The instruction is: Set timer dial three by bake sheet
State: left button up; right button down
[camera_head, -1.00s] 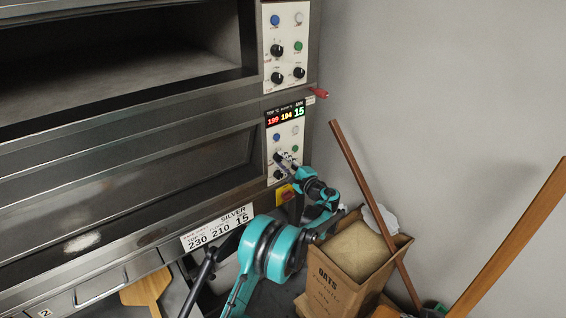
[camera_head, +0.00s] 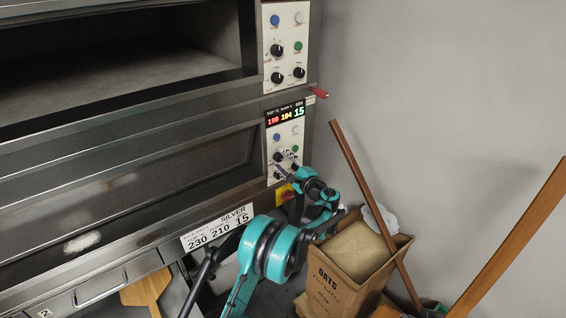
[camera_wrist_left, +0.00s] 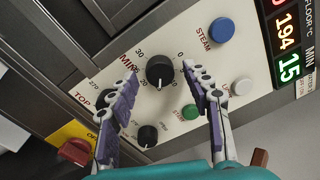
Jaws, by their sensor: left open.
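The timer dial (camera_wrist_left: 159,70), a black knob marked MIN with 30 and 0 around it, sits on the cream panel between my left fingertips in the left wrist view. A pale pointer mark shows on its lower side. My left gripper (camera_wrist_left: 162,80) is open, one finger either side of the dial; I cannot tell whether either touches it. In the head view the left gripper (camera_head: 286,164) is at the lower oven's panel, beside the dial (camera_head: 277,157). The bake sheet (camera_head: 218,228) on the oven front reads SILVER, 230, 210, 15. My right gripper is not in view.
The display (camera_head: 285,115) reads 199, 194 and a green 15. Near the dial are a TOP knob (camera_wrist_left: 104,99), another black knob (camera_wrist_left: 147,135), a green button (camera_wrist_left: 189,112) and a red-yellow switch (camera_wrist_left: 74,152). An oats box (camera_head: 345,275) and a leaning wooden pole (camera_head: 372,210) stand right of my arm.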

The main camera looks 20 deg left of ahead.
pick_arm(q)
jog(key=v, duration=1.2)
jog(key=s+a+r+n+g+h, duration=0.25)
jog(key=s+a, duration=0.25)
jog(key=s, duration=0.4)
jog(key=s+a+r+n+g+h, duration=0.2)
jog(key=s+a+n+h, duration=0.15)
jog(key=s, duration=0.45)
jog(key=s+d+f+n+h, duration=0.2)
jog(key=s+n+h, duration=0.1)
jog(key=s, duration=0.8)
jog(key=s+d+f+n+h, duration=0.2)
jog(key=s+h, duration=0.3)
jog(key=s, duration=0.7)
jog(key=shift+s+d+f+n, duration=0.25)
jog(key=shift+d+f+n, duration=0.2)
jog(key=shift+f, duration=0.3)
